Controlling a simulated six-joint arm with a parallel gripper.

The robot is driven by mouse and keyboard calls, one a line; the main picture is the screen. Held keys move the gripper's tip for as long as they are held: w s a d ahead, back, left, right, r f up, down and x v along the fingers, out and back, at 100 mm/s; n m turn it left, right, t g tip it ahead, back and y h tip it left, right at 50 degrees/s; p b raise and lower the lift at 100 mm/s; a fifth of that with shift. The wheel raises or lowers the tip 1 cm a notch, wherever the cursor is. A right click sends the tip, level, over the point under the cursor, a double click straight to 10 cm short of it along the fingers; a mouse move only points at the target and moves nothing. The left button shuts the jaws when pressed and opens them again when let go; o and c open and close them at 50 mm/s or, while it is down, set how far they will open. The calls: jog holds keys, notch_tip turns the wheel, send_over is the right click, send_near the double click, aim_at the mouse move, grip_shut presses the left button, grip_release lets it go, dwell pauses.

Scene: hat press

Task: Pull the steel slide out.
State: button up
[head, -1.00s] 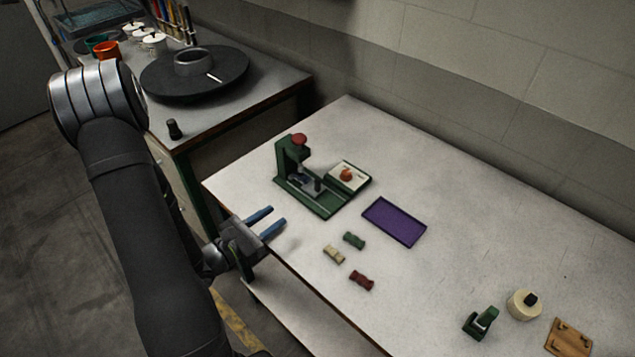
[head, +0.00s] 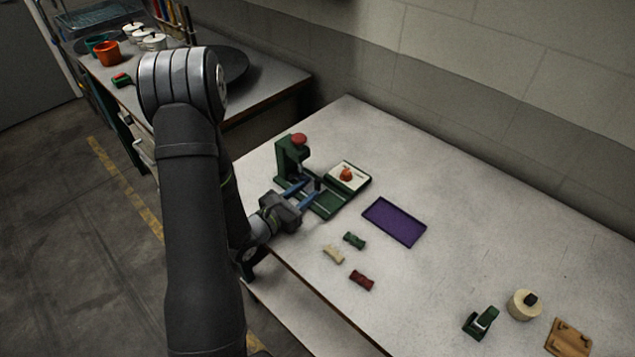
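The green hat press (head: 292,155) with a red knob on top stands on the white table. Its green base reaches toward the right, with a white panel and an orange knob (head: 346,174) on it. The steel slide lies low in the press and is mostly hidden by my gripper; a small dark upright knob (head: 317,184) shows near the fingertips. My gripper (head: 305,188) is at the front side of the press, its two blue fingers apart and pointing at this knob. I cannot tell whether the fingers touch it or stand around it.
A purple tray (head: 394,222) lies right of the press. Small green (head: 354,240), cream (head: 333,254) and dark red (head: 361,280) pieces lie in front of it. A green tape dispenser (head: 481,323), a cream roll (head: 524,305) and a wooden block (head: 568,338) sit at the right.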

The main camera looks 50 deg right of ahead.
aim_at(316, 184)
jog(key=shift+d, duration=2.7)
grip_shut()
